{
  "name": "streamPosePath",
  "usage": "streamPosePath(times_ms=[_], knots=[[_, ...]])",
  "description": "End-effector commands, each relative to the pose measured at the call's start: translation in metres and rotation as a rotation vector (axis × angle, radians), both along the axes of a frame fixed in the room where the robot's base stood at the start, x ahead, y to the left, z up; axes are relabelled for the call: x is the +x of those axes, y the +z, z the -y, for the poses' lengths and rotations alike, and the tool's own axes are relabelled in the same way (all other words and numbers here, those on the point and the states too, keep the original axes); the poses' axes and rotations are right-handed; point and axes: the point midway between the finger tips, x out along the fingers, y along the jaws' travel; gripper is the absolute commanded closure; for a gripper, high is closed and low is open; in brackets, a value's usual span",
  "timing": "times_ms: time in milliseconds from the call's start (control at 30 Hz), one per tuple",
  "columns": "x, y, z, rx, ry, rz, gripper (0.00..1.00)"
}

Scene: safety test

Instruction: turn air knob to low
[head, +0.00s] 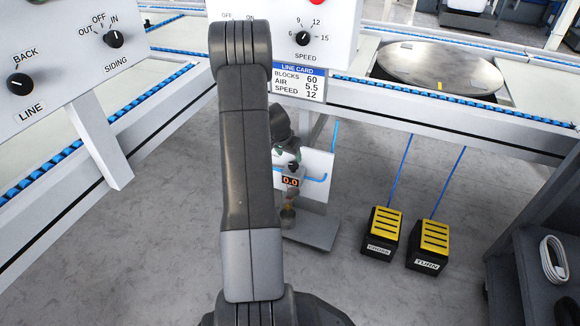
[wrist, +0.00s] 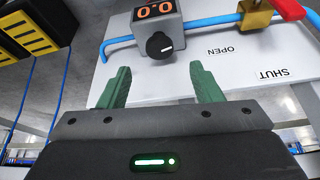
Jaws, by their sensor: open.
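The air knob (wrist: 160,45) is small, round and black with a white pointer mark, below an orange "0.0" display (wrist: 156,11) on a grey box. The box sits on a white panel (wrist: 215,75), which appears upside down in the wrist view. My gripper (wrist: 157,75) is open and empty. Its two green fingers point toward the knob, one to each side, and appear short of it. In the head view the knob (head: 293,167) and the display (head: 290,182) show just right of my arm, which hides part of the panel. No "low" mark is legible.
A blue pipe (wrist: 117,40) runs into the box. Yellow-topped CROSS (head: 382,230) and TURN (head: 430,243) pedals stand on the floor. A line card (head: 299,82) reads AIR 5.5.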

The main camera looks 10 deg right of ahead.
Motion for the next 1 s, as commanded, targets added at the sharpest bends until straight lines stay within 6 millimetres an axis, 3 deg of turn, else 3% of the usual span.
streamPosePath(times_ms=[100,300,767,1000], knots=[[0.007,-0.028,0.007,0.001,-0.002,-0.001,0.41],[0.016,-0.055,0.014,0.0,0.0,0.0,0.41],[0.021,-0.066,0.018,0.0,0.0,0.001,0.41],[0.021,-0.066,0.018,-0.001,0.0,0.001,0.84]])
